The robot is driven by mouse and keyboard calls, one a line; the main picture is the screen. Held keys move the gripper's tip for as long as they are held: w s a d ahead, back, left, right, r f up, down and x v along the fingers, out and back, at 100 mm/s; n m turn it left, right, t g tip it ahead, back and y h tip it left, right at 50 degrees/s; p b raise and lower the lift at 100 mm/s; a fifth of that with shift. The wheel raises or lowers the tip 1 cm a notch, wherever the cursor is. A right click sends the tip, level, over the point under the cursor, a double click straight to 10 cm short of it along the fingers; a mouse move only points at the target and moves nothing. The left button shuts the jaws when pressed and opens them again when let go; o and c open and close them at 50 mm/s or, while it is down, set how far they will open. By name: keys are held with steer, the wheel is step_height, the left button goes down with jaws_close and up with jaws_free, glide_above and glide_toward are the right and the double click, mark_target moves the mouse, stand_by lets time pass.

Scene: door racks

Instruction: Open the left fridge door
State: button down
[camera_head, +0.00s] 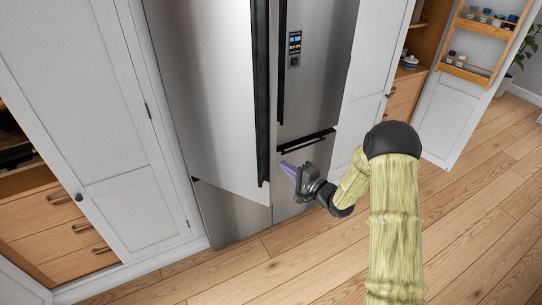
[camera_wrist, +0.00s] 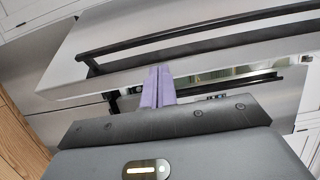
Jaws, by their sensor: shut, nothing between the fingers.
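The left fridge door (camera_head: 205,80) is a tall steel panel with a long black vertical handle (camera_head: 262,95) along its right edge. It appears ajar, its lower edge standing out from the panel below. In the wrist view the door (camera_wrist: 150,35) lies across the top, with its handle (camera_wrist: 200,40) and side edge showing. My gripper (camera_head: 289,168) has purple fingers pressed together, with nothing between them. It is just right of the handle's lower end. In the wrist view the fingertips (camera_wrist: 157,84) overlap the door's edge; I cannot tell whether they touch it.
The right fridge door (camera_head: 315,75) has a small display and its own black handle; it looks shut. A lower drawer handle (camera_head: 305,141) is near my gripper. White cabinets (camera_head: 75,110) flank the fridge. An open rack door (camera_head: 470,85) stands at right. The wooden floor (camera_head: 270,265) is clear.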

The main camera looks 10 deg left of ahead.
mark_target(267, 154)
steer(key=p+x, duration=0.4)
steer(key=x, duration=0.4)
steer(key=shift+w+a+r, duration=0.1)
steer(key=shift+w+a, duration=0.15)
steer(key=shift+a, duration=0.05)
steer(key=shift+w+a+p, duration=0.35)
steer(key=shift+a+p, duration=0.05)
steer(key=shift+a, duration=0.05)
steer(key=shift+s+d, duration=0.1)
